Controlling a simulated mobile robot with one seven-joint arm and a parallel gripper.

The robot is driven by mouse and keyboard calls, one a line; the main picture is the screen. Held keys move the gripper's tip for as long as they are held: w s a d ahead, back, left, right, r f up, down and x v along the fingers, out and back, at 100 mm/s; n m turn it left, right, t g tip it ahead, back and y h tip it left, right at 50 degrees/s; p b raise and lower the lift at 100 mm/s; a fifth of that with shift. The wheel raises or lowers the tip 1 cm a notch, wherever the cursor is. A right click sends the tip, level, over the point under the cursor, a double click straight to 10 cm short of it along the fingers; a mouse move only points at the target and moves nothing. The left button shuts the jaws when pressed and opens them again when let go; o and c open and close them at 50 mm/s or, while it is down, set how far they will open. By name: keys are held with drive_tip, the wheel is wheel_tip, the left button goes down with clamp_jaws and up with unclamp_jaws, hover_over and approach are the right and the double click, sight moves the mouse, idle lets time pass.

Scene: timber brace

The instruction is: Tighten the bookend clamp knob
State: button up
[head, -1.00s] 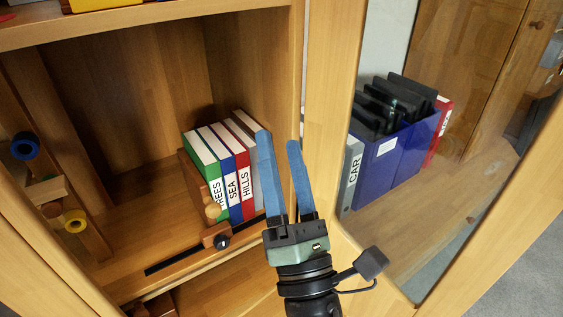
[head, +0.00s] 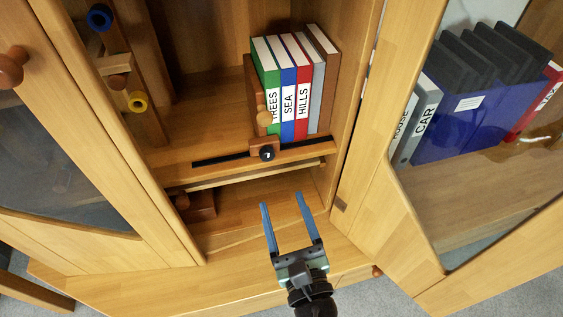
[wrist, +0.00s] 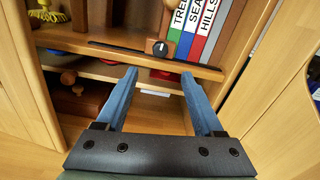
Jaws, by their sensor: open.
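The bookend clamp (head: 257,147) is a wooden block on a dark slotted rail along the shelf's front edge. Its black round knob (head: 267,153) has a white mark and faces out; the knob also shows in the wrist view (wrist: 160,48). The upright wooden bookend (head: 252,88) stands against the left side of the row of books (head: 289,90), labelled TREES, SEA and HILLS, with grey and brown ones at the right. My gripper (head: 282,199) has blue fingers, spread and empty. It is below and in front of the knob, apart from it.
A lower shelf (head: 240,205) lies under the rail, with a brown block (head: 197,207) at its left. Glazed cabinet doors stand open at left and right (head: 385,215). Space before the knob is clear.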

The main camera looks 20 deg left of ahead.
sight(268, 158)
drive_tip(key=b+x, duration=0.1)
drive_tip(key=x, duration=1)
drive_tip(key=shift+a, duration=0.1)
clamp_jaws()
